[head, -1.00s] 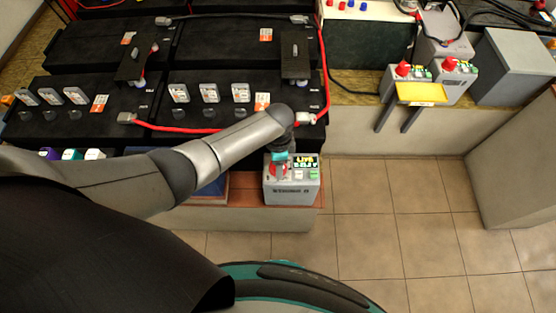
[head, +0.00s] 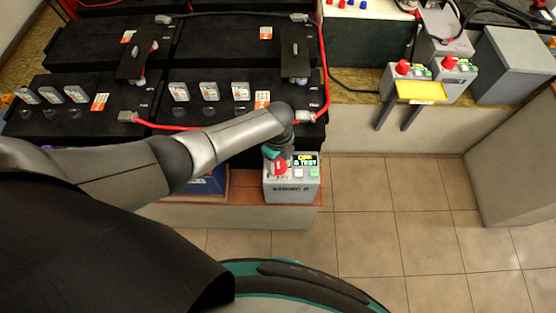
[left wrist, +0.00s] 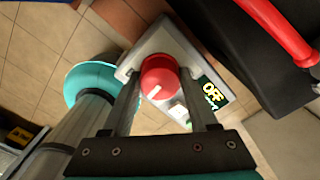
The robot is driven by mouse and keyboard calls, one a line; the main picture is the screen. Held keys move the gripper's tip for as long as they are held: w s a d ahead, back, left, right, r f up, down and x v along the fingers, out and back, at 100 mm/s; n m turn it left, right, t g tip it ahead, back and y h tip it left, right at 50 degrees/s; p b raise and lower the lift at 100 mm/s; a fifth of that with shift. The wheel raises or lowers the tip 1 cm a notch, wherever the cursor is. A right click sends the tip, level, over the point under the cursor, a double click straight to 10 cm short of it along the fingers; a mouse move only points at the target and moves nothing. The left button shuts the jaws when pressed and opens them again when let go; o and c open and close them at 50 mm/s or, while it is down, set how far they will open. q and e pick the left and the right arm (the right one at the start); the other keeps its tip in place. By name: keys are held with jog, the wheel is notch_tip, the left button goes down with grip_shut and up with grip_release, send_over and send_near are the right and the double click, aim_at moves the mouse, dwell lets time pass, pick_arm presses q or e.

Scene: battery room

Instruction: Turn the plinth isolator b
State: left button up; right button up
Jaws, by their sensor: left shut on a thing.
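The plinth isolator b is a grey box (head: 292,192) on the low ledge below the black batteries. Its red knob (head: 281,167) is on top, and its lit display (head: 305,160) shows OFF with a second line of small text. In the left wrist view, the red knob (left wrist: 160,70) has a white pointer mark, and the display (left wrist: 213,94) reads OFF. My left gripper (head: 278,156) reaches down over the box from above. Its fingers (left wrist: 160,82) are shut on the knob, one at each side. My right gripper is not in view.
Black batteries (head: 207,116) with red cables stand behind the isolator. Two more grey boxes with red knobs (head: 403,67) sit on the bench at the right, by a yellow plate (head: 421,91). The tiled floor (head: 375,220) to the right is clear.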

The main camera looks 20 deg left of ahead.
aim_at(278, 162)
pick_arm(q)
jog(key=shift+m, duration=0.6)
jog(key=o, duration=1.4)
jog(key=shift+r, duration=0.1)
notch_tip(278, 162, up, 15)
jog(key=p, duration=0.5)
jog(key=shift+p, duration=0.3)
jog(key=shift+s, duration=0.1)
